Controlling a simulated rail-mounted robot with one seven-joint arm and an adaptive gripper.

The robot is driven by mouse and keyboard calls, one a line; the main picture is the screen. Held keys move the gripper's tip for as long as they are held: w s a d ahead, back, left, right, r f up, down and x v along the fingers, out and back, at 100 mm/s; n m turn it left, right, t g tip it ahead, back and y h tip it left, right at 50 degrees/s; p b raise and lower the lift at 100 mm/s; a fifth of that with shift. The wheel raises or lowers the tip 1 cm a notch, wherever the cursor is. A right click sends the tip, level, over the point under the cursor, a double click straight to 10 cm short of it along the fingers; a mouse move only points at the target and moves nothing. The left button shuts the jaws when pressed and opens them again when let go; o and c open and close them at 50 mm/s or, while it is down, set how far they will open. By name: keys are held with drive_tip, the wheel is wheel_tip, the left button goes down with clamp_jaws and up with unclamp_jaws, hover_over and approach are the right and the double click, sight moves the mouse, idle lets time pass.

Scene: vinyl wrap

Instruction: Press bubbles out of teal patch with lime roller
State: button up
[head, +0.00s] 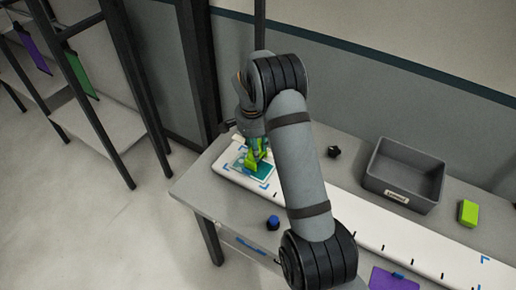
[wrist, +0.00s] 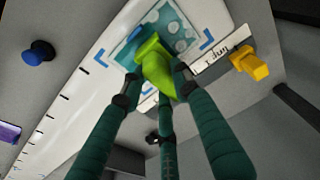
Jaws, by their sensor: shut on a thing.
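The teal patch (head: 265,172) lies on the white board at its left end, between blue corner marks. In the wrist view the teal patch (wrist: 186,22) shows several pale round bubbles, mostly on its right part; the roller and fingers hide some of it. My gripper (head: 254,146) is over the patch with its teal fingers closed around the lime roller (head: 251,158). In the wrist view the lime roller (wrist: 155,68) sits between the fingertips of my gripper (wrist: 152,84), its head over the patch's near edge. I cannot tell whether the roller touches the patch.
The white board (head: 375,230) runs along the table. A blue knob-like piece (head: 272,222) stands by its front edge. Behind it are a small black object (head: 333,152), a grey bin (head: 384,186) and a lime block (head: 468,212). A purple sheet (head: 392,280) lies in front. A yellow piece (wrist: 252,64) stands beside a lettered card (wrist: 222,59).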

drive_tip(key=shift+a, duration=0.1)
drive_tip(key=shift+w+a, duration=0.25)
drive_tip(key=shift+a, duration=0.25)
drive_tip(key=shift+w+a, duration=0.25)
drive_tip(key=shift+a, duration=0.2)
drive_tip(key=shift+a+p, duration=0.1)
drive_tip(key=shift+p, duration=0.2)
drive_tip(key=shift+w+a, duration=0.45)
drive_tip(key=shift+a, duration=0.4)
drive_tip(key=shift+a, duration=0.1)
drive_tip(key=shift+w+a+p, duration=0.55)
drive_tip(key=shift+a+p, duration=0.05)
drive_tip(key=shift+a, duration=0.3)
wheel_tip(320, 180, up, 7)
drive_tip(key=p, duration=0.4)
